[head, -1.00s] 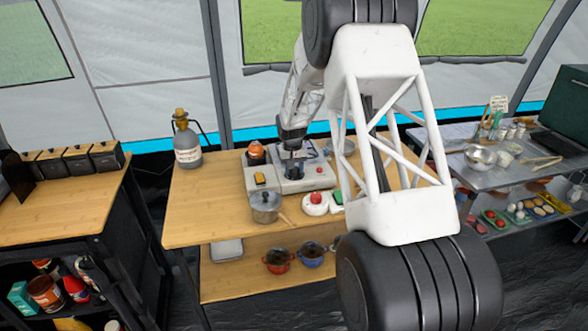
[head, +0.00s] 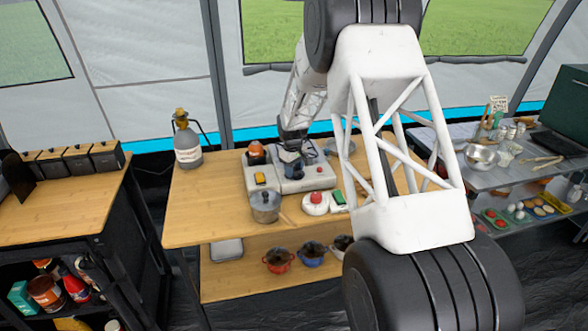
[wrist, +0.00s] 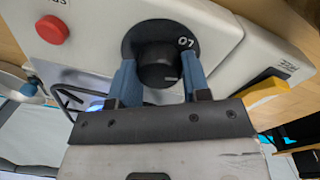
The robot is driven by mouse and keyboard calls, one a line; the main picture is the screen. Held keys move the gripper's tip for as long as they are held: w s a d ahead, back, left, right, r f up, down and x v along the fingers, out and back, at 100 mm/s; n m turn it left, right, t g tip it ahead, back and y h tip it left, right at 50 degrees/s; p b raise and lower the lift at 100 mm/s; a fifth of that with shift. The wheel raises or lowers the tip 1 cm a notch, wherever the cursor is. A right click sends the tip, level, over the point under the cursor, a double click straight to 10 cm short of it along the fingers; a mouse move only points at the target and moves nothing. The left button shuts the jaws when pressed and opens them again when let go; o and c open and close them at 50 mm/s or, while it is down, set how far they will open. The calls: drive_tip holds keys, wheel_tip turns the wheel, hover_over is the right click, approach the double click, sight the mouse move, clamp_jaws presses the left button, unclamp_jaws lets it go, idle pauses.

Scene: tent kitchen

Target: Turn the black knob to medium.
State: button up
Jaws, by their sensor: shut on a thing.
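The black knob (wrist: 158,66) sits on a dark round dial on the pale panel of the stove unit (wrist: 98,30). White marks that look like "07" show on the dial, at the knob's upper right in the wrist view. My gripper (wrist: 160,78) is shut on the knob, with one blue finger on each side of it. A red button (wrist: 52,29) is on the same panel to the left.
A yellow switch (head: 260,178) and an orange-topped item (head: 256,152) are left of the gripper. A grey bottle (head: 187,148) stands back left.

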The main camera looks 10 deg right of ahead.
idle(0.3)
drive_tip(key=o, duration=0.9)
drive_tip(key=shift+r, duration=0.2)
drive_tip(key=shift+s+a+r, duration=0.1)
drive_tip(key=shift+r, duration=1.8)
drive_tip(key=shift+s+a+r, duration=0.1)
drive_tip(key=shift+r, duration=1.75)
drive_tip(key=shift+r, duration=0.1)
